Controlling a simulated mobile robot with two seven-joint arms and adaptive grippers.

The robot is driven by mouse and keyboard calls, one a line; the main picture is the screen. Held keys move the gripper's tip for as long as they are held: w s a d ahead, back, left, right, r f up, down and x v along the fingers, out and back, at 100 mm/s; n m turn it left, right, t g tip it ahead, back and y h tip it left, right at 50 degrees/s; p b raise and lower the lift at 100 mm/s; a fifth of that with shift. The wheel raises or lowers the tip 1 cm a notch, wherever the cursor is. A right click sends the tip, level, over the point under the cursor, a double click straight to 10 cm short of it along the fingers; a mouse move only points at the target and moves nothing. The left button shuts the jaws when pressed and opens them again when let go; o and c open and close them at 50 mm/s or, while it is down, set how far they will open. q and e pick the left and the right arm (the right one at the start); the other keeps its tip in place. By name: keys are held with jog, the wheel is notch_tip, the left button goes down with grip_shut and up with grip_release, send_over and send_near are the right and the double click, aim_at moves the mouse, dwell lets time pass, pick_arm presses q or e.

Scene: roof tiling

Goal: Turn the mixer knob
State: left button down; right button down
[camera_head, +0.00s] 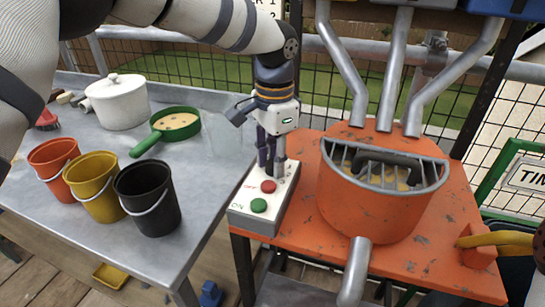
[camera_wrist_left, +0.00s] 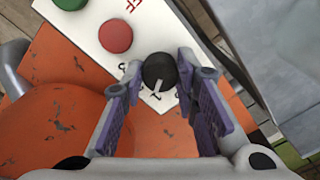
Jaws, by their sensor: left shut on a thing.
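The mixer knob (camera_wrist_left: 159,72) is black with a pale pointer line and sits on the white control box (camera_head: 262,212). In the head view my left gripper (camera_head: 271,166) reaches down over the back end of this box and hides the knob. In the left wrist view its fingers stand one on each side of the knob, shut on it. The pointer line slants toward the bottom of that view. The orange mixer (camera_head: 370,205) stands right of the box, with a grille and beige contents. My right gripper is not in view.
A red button (camera_head: 268,187) and a green button (camera_head: 259,205) lie near the gripper on the box. Orange, yellow and black buckets (camera_head: 147,199), a green pan (camera_head: 176,123) and a white lidded pot (camera_head: 119,102) stand on the grey table (camera_head: 215,190). Metal pipes (camera_head: 390,75) come down to the mixer.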

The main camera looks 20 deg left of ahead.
pick_arm(q)
jog(key=m, duration=0.5)
jog(key=shift+m, duration=0.4)
dwell(0.4)
jog(key=c, duration=1.2)
grip_release()
jog(key=shift+c, duration=0.2)
notch_tip(320, 180, up, 8)
jog(key=shift+r, duration=0.1)
